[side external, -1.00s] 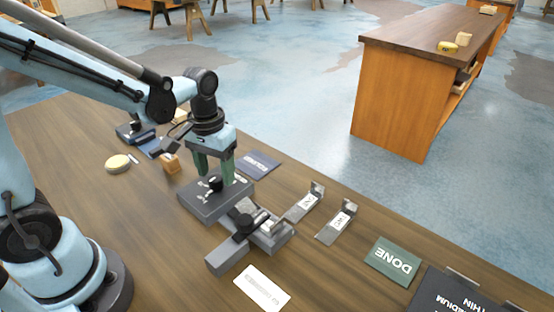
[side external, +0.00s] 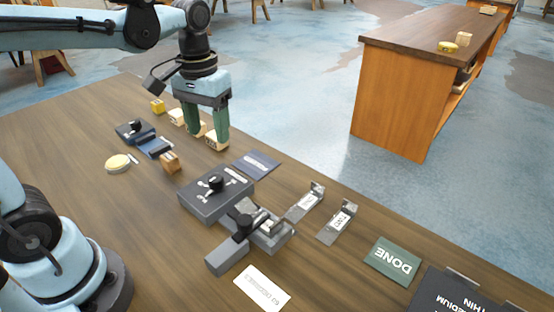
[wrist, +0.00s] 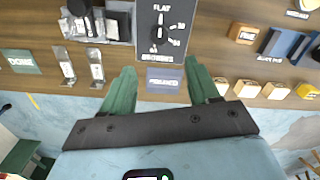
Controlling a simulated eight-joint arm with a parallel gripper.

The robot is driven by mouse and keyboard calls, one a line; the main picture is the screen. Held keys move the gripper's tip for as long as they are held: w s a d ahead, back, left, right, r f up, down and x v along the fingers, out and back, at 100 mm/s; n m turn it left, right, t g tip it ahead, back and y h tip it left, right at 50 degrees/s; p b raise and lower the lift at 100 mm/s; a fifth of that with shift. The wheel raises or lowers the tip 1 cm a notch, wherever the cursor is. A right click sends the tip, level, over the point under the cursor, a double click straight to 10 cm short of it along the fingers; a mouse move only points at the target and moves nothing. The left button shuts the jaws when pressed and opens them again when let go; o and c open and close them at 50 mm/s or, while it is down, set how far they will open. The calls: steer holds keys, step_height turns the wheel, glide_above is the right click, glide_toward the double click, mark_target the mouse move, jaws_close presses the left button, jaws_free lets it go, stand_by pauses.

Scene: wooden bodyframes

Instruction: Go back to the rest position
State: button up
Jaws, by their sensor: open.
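My gripper (side external: 207,130) is open and empty, with two green fingers pointing down above the far edge of the table. In the side view it hangs in front of pale wooden blocks (side external: 217,141) and partly hides them. In the wrist view its fingers (wrist: 161,86) are spread wide on either side of a dark blue card (wrist: 164,83), with nothing between them. The grey box with a black dial (side external: 202,207) stands nearer on the table, clear of the gripper. Its dial face, marked FLAT, shows in the wrist view (wrist: 174,18).
A grey clamp-like fixture (side external: 272,240) stands beside the box, with two metal brackets (side external: 336,226) to its right. A green DONE card (side external: 393,262), a small wooden block (side external: 170,163) and a round pale disc (side external: 117,162) lie around. Air above the table is clear.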

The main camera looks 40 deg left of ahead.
steer(key=s+f+m+t, duration=0.1)
steer(key=t, duration=0.1)
steer(key=s+d+f+m+t, duration=0.1)
steer(key=t, duration=0.1)
steer(key=s+m+t, duration=0.1)
steer(key=t, duration=0.2)
steer(key=shift+d+f, duration=0.3)
steer(key=shift+f, duration=0.1)
